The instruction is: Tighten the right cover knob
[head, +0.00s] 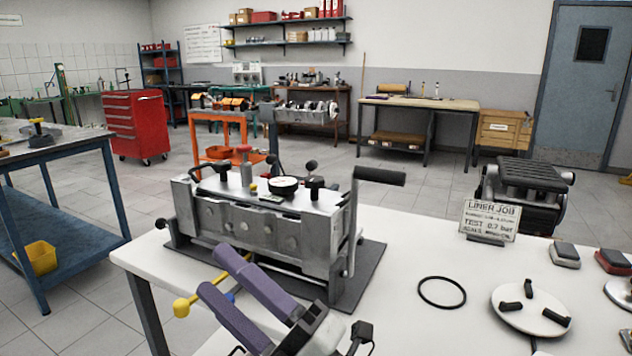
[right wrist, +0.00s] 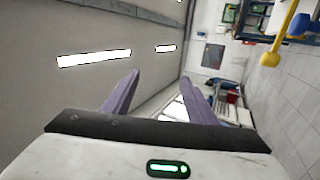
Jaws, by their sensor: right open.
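A grey metal engine fixture (head: 262,236) stands on a dark mat on the white table. Its top carries a round black-faced gauge (head: 284,186) and several dark knobs. A black knob (head: 315,183) at the right of the top looks like the right cover knob; I cannot tell how tight it is. My right gripper (head: 213,269) is in front of the fixture, lower than its top and apart from the knob. Its purple fingers are open and empty, as the right wrist view (right wrist: 160,76) also shows. My left gripper is not in view.
A black crank handle (head: 380,176) rises at the fixture's right end. A yellow ball-ended lever (head: 182,306) sticks out at its front left. A black ring (head: 442,292), a white round plate (head: 530,309) and a sign (head: 489,219) occupy the table's right side.

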